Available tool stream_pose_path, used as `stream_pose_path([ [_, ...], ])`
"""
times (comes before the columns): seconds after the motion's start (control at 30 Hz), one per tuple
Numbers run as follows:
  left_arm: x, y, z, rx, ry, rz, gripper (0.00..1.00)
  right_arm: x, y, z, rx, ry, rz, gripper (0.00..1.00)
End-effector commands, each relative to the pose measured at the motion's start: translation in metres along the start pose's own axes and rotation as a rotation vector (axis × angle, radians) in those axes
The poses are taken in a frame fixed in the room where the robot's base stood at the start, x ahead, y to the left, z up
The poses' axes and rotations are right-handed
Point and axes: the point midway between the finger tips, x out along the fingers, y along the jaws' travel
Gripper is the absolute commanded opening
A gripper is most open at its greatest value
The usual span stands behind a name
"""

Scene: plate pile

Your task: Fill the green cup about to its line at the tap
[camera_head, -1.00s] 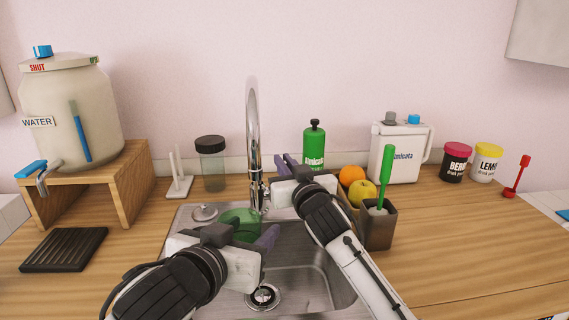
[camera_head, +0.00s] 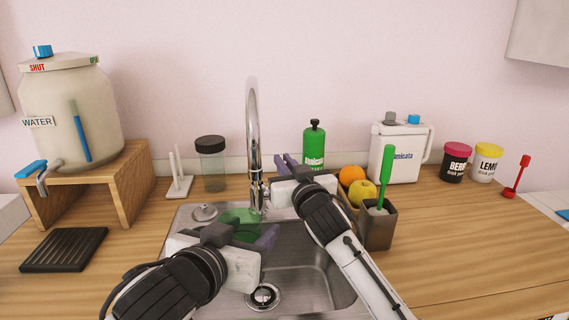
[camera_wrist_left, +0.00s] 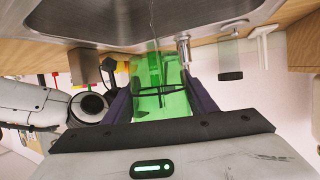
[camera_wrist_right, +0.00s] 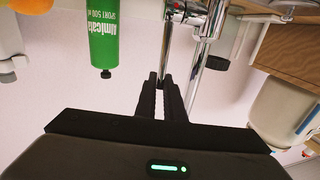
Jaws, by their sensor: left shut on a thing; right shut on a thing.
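The translucent green cup (camera_head: 241,218) is over the sink's back left, below the tap (camera_head: 253,130). My left gripper (camera_wrist_left: 160,100) is shut around the cup, which also shows in the left wrist view (camera_wrist_left: 158,88). A dark line shows across the cup; the water level is not clear. A faint thin streak runs by the cup in the left wrist view; I cannot tell whether it is water. My right gripper (camera_head: 287,168) is at the right side of the tap. In the right wrist view its fingers (camera_wrist_right: 170,82) are shut beside the tap's metal; the gripped part is mostly hidden.
The steel sink (camera_head: 325,270) is below both arms. A green bottle (camera_head: 314,148), an orange (camera_head: 351,175), an apple (camera_head: 362,192) and a grey holder with a green-handled brush (camera_head: 387,165) stand at its right. A dark-lidded jar (camera_head: 211,165) and a water dispenser (camera_head: 70,115) stand left.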

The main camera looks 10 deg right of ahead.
Motion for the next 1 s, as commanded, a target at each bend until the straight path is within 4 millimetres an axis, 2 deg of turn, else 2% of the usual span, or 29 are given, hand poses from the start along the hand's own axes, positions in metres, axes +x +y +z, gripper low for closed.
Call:
stream_pose_path([
  [0.2,0.0,0.0,0.0,0.0,0.0,0.0,0.3,-0.001,-0.001,0.002,0.001,0.007,0.0,0.0],
  [0.5,0.0,0.0,0.0,0.0,0.0,0.0,0.3,-0.013,-0.003,0.005,-0.024,0.129,-0.001,0.0],
  [0.8,0.0,0.0,0.0,0.0,0.001,0.0,0.3,-0.013,-0.003,0.005,-0.029,0.137,-0.001,0.0],
  [0.83,0.0,0.0,0.0,0.0,0.001,0.0,0.3,-0.013,-0.003,0.005,-0.029,0.136,-0.001,0.12],
  [0.9,0.0,0.0,0.0,0.0,0.001,0.0,0.3,-0.013,-0.003,0.005,-0.029,0.136,-0.001,0.24],
  [0.93,0.0,0.0,0.0,0.0,0.001,0.0,0.3,-0.013,-0.003,0.005,-0.029,0.136,-0.001,0.28],
  [1.0,0.0,0.0,0.0,0.0,0.001,0.0,0.3,-0.013,-0.003,0.005,-0.029,0.136,-0.001,0.28],
])
